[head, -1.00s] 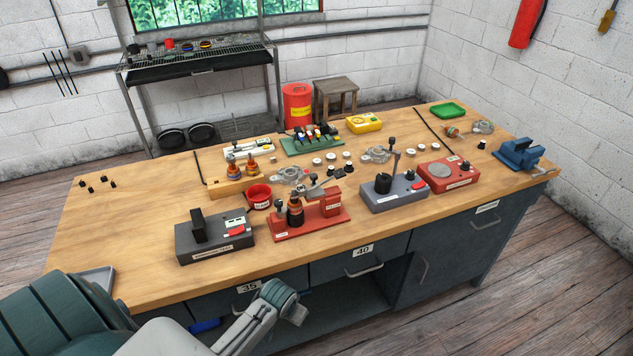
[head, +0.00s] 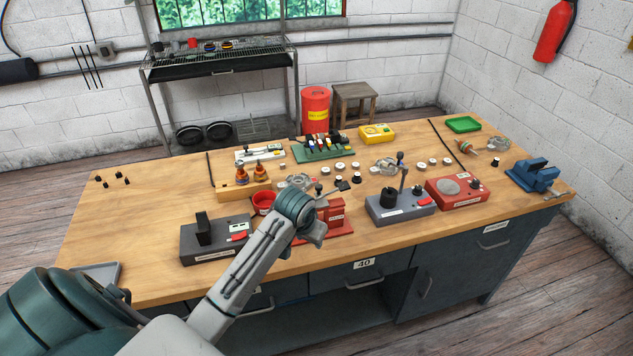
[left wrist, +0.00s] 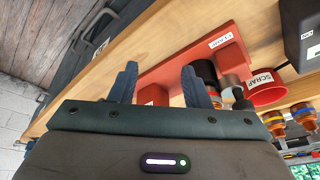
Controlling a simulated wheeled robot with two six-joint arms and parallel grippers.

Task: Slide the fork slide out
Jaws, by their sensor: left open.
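The red fixture (head: 335,215) stands near the front edge of the bench, mostly hidden behind my left arm in the head view. It also shows in the left wrist view (left wrist: 180,62), with a white label and a dark cylinder (left wrist: 196,88) on it. I cannot clearly pick out the fork slide. My left gripper (left wrist: 158,76) is open and empty; its two fingers stand apart in front of the fixture's base, and I cannot tell any contact. In the head view the wrist end is over the fixture, fingers hidden. My right gripper is not in view.
A black box fixture (head: 216,240) stands left of the red one, a grey fixture (head: 400,207) and a red station (head: 457,192) right. A red scrap bowl (left wrist: 265,88) and a wooden holder (head: 246,191) lie behind.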

